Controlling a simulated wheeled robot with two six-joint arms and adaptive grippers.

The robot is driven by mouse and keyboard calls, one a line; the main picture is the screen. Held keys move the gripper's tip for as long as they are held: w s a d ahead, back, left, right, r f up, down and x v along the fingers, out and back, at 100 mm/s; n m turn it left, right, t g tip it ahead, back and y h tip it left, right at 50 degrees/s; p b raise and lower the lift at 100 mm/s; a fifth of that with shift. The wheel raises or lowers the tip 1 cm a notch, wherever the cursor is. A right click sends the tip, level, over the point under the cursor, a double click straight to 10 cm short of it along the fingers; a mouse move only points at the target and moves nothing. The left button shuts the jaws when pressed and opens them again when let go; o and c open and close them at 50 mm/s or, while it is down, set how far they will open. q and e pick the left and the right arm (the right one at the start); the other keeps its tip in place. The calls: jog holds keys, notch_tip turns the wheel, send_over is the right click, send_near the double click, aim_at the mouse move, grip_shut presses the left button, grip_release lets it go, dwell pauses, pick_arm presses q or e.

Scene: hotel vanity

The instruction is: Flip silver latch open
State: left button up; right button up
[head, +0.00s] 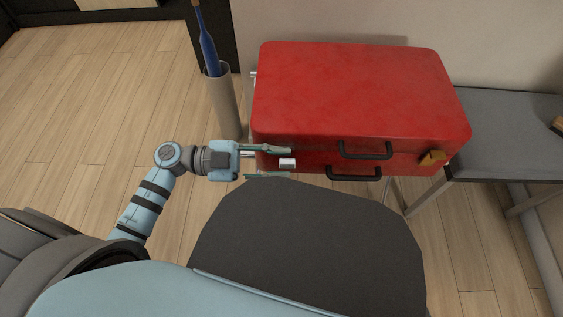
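A red case (350,88) with two black handles on its front stands closed on a stand. A small silver latch (287,163) is on the left part of its front face. My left gripper (280,162) points right along the case front. Its two fingers are apart, one above and one below the latch's height. Whether a finger touches the latch I cannot tell. A second, brass-coloured latch (431,158) is on the right part of the front and looks tilted outward. My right gripper is not in view.
A grey bench (505,135) stands right of the case, with a brown object at its right edge. A pale cylindrical holder (222,100) with a blue umbrella (208,50) stands on the left. Wooden floor lies open at left.

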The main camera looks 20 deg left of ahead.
pick_arm(q)
jog(key=shift+w+d, duration=0.1)
jog(key=shift+d, duration=0.25)
